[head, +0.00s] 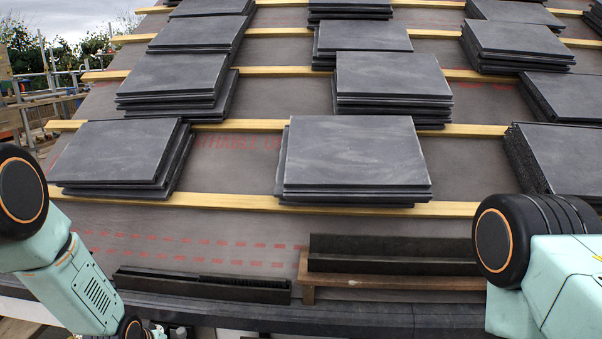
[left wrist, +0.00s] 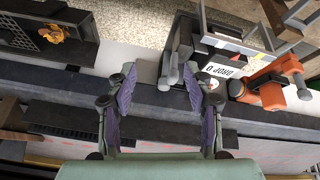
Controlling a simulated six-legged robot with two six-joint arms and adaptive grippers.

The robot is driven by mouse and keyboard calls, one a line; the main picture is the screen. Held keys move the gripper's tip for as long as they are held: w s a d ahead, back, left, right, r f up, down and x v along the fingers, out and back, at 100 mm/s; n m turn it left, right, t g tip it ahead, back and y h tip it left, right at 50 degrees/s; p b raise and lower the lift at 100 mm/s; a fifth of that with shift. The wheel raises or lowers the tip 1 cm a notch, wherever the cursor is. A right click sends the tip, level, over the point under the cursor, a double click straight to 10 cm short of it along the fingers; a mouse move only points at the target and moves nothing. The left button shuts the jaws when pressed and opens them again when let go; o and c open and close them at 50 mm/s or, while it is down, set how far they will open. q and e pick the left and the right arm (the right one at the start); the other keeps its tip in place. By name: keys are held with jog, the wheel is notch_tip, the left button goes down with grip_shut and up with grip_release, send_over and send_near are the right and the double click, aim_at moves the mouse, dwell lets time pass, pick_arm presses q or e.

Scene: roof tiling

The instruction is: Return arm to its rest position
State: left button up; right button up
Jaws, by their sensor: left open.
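My left gripper (left wrist: 166,90) shows in the left wrist view with its two purple-padded fingers spread apart and nothing between them. It hangs over the dark eaves edge (left wrist: 65,83). In the head view my left arm (head: 75,270) comes in from the left and bends down past the lower edge, with its gripper out of the picture. My right arm (head: 550,270) stands at the lower right, and its gripper is not in view.
Several slate stacks (head: 352,155) rest on wooden battens (head: 465,209) up the roof. A dark strip (head: 200,287) and a dark block on a brown ledge (head: 390,282) lie near the eaves. The left wrist view shows an orange tool (left wrist: 272,92) and a grey frame (left wrist: 232,36) below.

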pick_arm(q)
jog(key=s+d+f+m+g, duration=0.1)
jog(key=s+d+g, duration=0.15)
jog(key=s, duration=0.95)
jog(key=s+d+f+g, duration=0.1)
jog(key=s+d+f, duration=0.15)
jog(key=s, duration=0.95)
jog(key=s+d+m+g, duration=0.1)
jog(key=s+d+g, duration=0.15)
jog(key=s, duration=1.05)
notch_tip(320, 180, up, 13)
jog(key=p, duration=1.3)
jog(key=shift+w+d+f+t, duration=0.15)
jog(key=shift+w+t, duration=0.15)
jog(key=shift+w, duration=0.15)
jog(key=shift+f, duration=0.1)
jog(key=shift+c, duration=0.4)
jog(key=shift+c, duration=1.1)
